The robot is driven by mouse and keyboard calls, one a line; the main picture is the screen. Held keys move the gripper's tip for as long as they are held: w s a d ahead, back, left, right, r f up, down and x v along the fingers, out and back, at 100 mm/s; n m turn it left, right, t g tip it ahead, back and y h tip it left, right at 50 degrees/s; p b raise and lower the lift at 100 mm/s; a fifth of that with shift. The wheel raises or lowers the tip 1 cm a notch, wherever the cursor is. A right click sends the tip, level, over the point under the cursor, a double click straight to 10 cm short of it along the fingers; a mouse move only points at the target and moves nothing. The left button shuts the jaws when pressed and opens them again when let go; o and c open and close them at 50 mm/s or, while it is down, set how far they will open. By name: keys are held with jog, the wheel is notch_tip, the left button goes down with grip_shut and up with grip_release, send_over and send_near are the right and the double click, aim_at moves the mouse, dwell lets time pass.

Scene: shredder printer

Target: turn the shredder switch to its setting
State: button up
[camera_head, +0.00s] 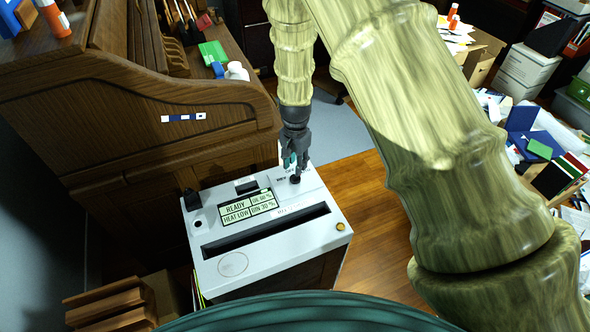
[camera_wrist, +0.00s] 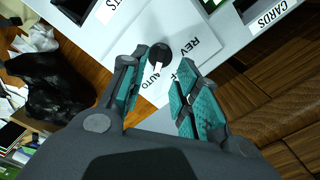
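The shredder (camera_head: 265,265) is a white-topped box with a long dark slot and a display reading READY. Its switch, a small black round knob (camera_head: 295,179), sits at the top's far right corner. In the wrist view the knob (camera_wrist: 161,53) has a white mark on the side by the AUTO label; REV is printed at its right, and another label is partly hidden by a finger. My gripper (camera_head: 297,163) is just above the knob. In the wrist view its teal-padded fingers (camera_wrist: 165,62) are apart, with the knob between their tips; contact is not clear.
A wooden roll-top desk (camera_head: 150,120) stands close at the left of the shredder. Boxes and piled papers (camera_head: 545,130) fill the right side. Bare wooden floor (camera_head: 375,215) lies right of the shredder. A black bag (camera_wrist: 55,95) shows in the wrist view.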

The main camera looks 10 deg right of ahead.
notch_tip(320, 180, up, 7)
dwell(0.4)
jog(key=shift+r, duration=0.2)
